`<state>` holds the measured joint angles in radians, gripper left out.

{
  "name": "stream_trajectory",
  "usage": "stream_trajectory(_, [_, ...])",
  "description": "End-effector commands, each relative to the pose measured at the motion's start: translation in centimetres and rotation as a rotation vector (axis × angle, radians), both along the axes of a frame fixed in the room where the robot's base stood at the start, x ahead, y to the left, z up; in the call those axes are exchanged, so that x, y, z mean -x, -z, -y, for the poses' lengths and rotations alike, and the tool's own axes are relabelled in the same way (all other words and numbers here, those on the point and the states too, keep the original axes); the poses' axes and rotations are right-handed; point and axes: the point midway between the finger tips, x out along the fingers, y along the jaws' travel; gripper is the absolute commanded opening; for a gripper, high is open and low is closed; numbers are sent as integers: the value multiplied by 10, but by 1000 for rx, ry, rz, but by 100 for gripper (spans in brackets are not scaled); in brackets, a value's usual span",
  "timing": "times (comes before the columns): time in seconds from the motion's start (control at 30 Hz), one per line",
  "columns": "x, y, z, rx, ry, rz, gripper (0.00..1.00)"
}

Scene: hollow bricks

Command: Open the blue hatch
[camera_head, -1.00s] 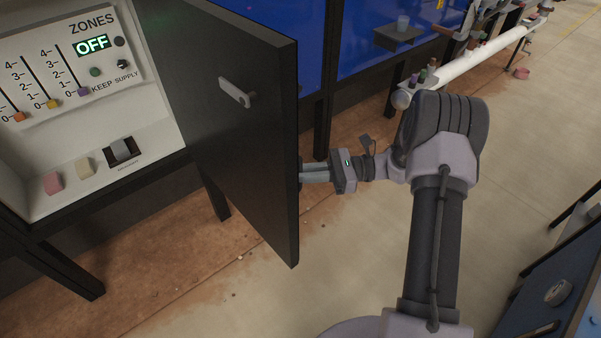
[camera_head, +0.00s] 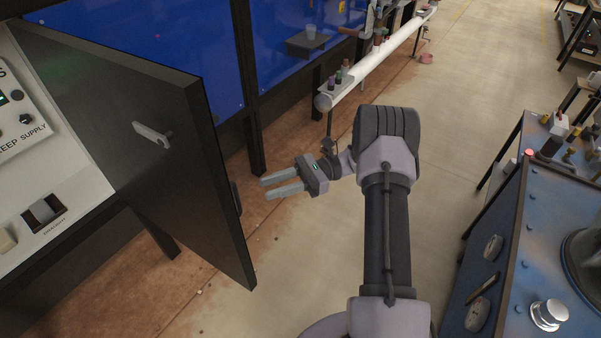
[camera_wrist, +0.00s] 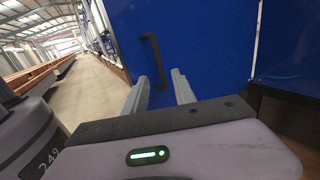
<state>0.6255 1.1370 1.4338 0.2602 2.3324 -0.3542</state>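The hatch (camera_head: 165,180) stands swung open in the head view, its dark inner face with a small pale latch (camera_head: 152,134) towards me. Its blue outer face (camera_wrist: 215,45) fills much of the wrist view, with a black upright bar handle (camera_wrist: 154,58) on it. In the head view the handle (camera_head: 236,197) shows only as a dark sliver beyond the hatch's edge. My gripper (camera_head: 264,188) is open and empty, just right of that edge, with its fingers pointing towards the outer face. The wrist view shows the two fingers (camera_wrist: 158,78) spread, with the handle between them in the picture.
A control panel (camera_head: 20,120) with a slide switch lies left of the hatch. A white pipe (camera_head: 380,62) and blue wall panels (camera_head: 170,40) stand behind. A blue machine (camera_head: 500,255) with gauges stands at the right. The floor (camera_head: 320,240) between is clear.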

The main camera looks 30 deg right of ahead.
Motion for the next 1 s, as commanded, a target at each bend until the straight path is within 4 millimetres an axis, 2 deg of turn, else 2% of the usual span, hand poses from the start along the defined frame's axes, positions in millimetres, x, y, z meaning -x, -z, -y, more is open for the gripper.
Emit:
stream_trajectory(0.03, [1, -3, 16, 0, 4, 0, 32])
stream_trajectory(0.1, [4, -2, 37, 0, 3, 1, 32])
stream_trajectory(0.2, [6, -1, 59, 0, 1, 0, 32])
stream_trajectory(0.3, [8, 0, 74, 0, 0, 0, 32])
stream_trajectory(0.4, [8, 0, 80, 0, 0, 0, 32])
stream_trajectory(0.83, [9, -1, 80, 4, -4, 2, 32])
stream_trajectory(0.87, [9, -5, 77, 15, -13, 7, 32])
stream_trajectory(0.93, [10, -24, 63, 85, -67, 38, 32])
stream_trajectory(1.0, [19, -57, 35, 220, -167, 100, 32])
